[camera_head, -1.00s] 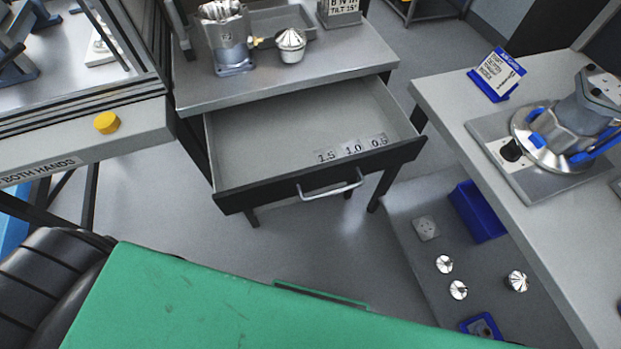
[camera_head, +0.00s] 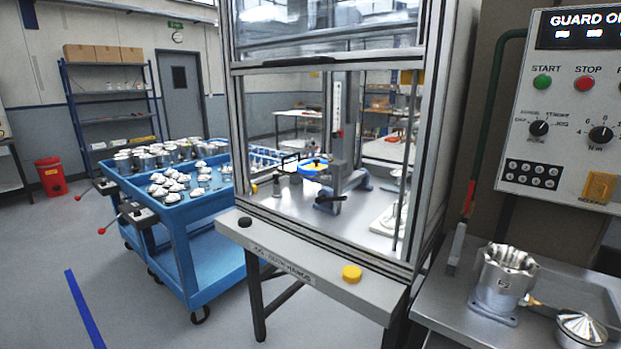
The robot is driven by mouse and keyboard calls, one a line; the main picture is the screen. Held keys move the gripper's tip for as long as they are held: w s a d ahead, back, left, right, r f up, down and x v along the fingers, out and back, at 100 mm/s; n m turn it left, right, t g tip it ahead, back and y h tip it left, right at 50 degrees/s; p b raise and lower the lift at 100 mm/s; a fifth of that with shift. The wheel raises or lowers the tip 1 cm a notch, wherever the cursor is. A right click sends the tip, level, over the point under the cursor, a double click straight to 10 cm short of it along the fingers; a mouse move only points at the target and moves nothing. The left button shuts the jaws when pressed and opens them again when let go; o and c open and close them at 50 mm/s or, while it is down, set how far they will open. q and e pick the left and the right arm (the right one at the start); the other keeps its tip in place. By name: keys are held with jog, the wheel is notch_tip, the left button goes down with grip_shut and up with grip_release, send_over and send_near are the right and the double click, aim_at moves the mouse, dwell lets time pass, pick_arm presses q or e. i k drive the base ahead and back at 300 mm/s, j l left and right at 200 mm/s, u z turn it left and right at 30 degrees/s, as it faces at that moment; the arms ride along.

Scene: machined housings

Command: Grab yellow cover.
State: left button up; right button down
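Several yellow things show, and I cannot tell for sure which is the cover. A small yellow and blue round part (camera_head: 314,165) sits inside the framed machine cell, next to a grey fixture (camera_head: 343,180). A yellow round button (camera_head: 351,273) is on the front ledge of the cell. A yellow square piece (camera_head: 599,187) is on the control panel at the right. Neither of my grippers is in view.
The metal-framed cell (camera_head: 335,64) stands on a bench in the middle. A blue cart (camera_head: 187,221) with metal parts is to its left. A metal housing (camera_head: 502,282) and a conical part (camera_head: 581,328) stand on the right bench. Floor (camera_head: 135,318) is open at lower left.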

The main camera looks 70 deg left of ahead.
aim_at(316, 165)
jog(key=u, duration=2.1)
jog(key=z, duration=0.2)
